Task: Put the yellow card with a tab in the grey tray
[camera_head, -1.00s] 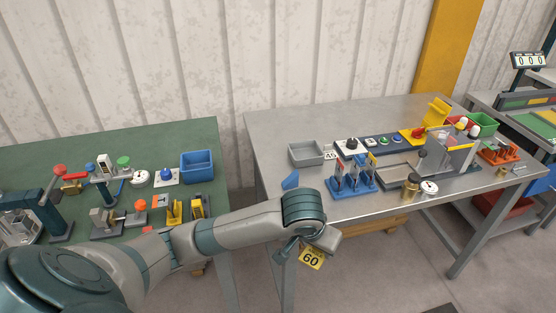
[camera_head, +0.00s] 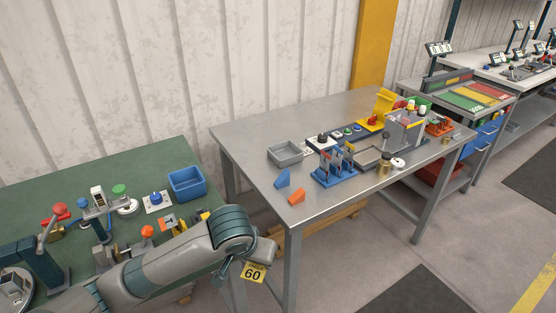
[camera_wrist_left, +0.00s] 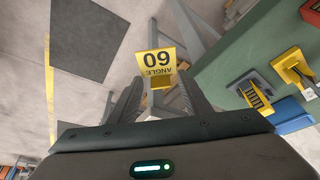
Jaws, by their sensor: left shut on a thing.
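The yellow card with a tab (camera_head: 254,272) reads "ANGLE 60" and hangs from my left gripper (camera_head: 262,256), off the floor in front of the gap between the two tables. In the left wrist view the card (camera_wrist_left: 156,62) is between the fingertips of my left gripper (camera_wrist_left: 160,84), which is shut on its tab. My right gripper is out of view.
The metal table (camera_head: 240,130) holds a blue wedge (camera_head: 283,179), an orange wedge (camera_head: 297,197) and a blue rack (camera_head: 335,172) near the tray. A blue bin (camera_head: 187,183) stands on the green table at left. Bare metal surrounds the tray's left side.

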